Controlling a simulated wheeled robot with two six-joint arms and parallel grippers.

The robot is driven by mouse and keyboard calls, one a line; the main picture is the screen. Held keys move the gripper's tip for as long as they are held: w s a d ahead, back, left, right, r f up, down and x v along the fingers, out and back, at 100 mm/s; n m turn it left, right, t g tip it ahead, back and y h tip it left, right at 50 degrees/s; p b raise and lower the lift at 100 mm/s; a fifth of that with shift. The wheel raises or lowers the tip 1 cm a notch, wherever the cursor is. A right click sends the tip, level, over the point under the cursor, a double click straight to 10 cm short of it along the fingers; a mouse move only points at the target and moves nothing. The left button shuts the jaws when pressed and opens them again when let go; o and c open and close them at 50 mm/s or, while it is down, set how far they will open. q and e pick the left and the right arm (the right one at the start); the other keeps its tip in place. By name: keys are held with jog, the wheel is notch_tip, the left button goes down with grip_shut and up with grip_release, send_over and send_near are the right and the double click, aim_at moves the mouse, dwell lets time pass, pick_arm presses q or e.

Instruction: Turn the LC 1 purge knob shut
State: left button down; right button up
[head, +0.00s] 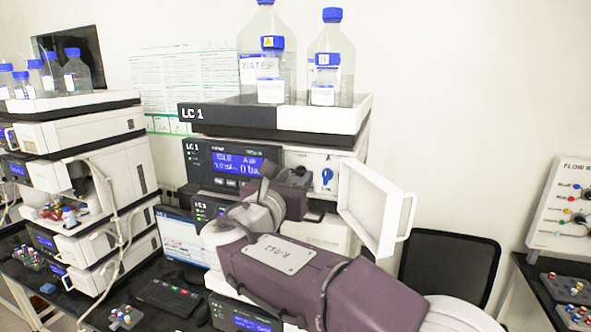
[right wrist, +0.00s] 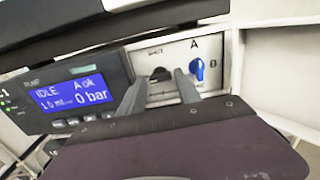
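The LC 1 stack has a pump module (head: 232,165) with a lit display reading IDLE and 0 bar. In the right wrist view, a dark knob (right wrist: 160,73) sits under a "SHUT" label on its white panel (right wrist: 215,50). I take it for the purge knob; its exact angle is hard to tell. A blue knob (right wrist: 197,69) marked A and B is to its right. My right gripper (right wrist: 162,82) is open, its fingers on either side of the dark knob with gaps visible. In the head view my right gripper (head: 291,176) hides the dark knob. My left gripper is not in view.
A white door (head: 372,208) with a handle stands swung open right of the pump. Bottles (head: 330,60) stand in the LC 1 top tray (head: 320,118). Another stack (head: 95,130) is at the left. A keyboard (head: 167,297) lies on the bench.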

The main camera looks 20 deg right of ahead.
jog(key=shift+w+d, duration=0.25)
jog(key=shift+w, duration=0.05)
jog(key=shift+s, duration=0.1)
